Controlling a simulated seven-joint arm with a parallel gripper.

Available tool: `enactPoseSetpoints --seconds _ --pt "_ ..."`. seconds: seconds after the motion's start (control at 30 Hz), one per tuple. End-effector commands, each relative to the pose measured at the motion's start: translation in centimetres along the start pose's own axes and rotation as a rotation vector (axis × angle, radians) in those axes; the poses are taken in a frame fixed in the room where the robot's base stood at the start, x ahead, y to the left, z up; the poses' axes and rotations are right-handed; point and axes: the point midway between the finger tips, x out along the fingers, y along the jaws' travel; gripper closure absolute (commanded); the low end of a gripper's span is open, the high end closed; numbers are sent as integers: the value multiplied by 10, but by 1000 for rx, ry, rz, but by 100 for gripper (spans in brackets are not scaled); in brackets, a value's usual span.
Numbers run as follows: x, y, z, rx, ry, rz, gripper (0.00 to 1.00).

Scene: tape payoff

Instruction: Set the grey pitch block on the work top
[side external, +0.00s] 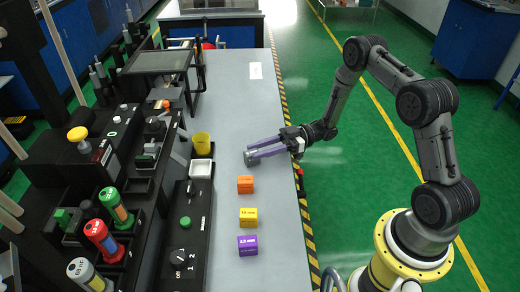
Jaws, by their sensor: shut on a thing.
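The grey pitch block (251,159) is between the tips of my gripper (257,154), at the middle of the grey work top (238,112). My gripper reaches in from the right with its long fingers pointing left, shut on the block. The fingers hide part of the block. I cannot tell whether its underside touches the work top or is slightly above it.
Orange (245,185), yellow (248,218) and purple (248,246) blocks stand in a row nearer the camera. The far work top is mostly clear, with a white label (255,71).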

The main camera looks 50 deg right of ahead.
Motion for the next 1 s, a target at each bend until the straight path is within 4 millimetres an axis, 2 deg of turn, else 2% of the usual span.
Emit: enactPoseSetpoints --seconds 0.17,0.2,0.37,0.73,0.87,1.0 --pt "0 0 2 -1 2 0 100" --pt "0 0 3 1 0 0 64" --pt "0 0 2 0 0 0 36" --pt "-1 0 -1 -1 0 1 36" --pt "-18 1 0 -1 0 5 36" --pt "-47 1 -1 -2 1 7 36"
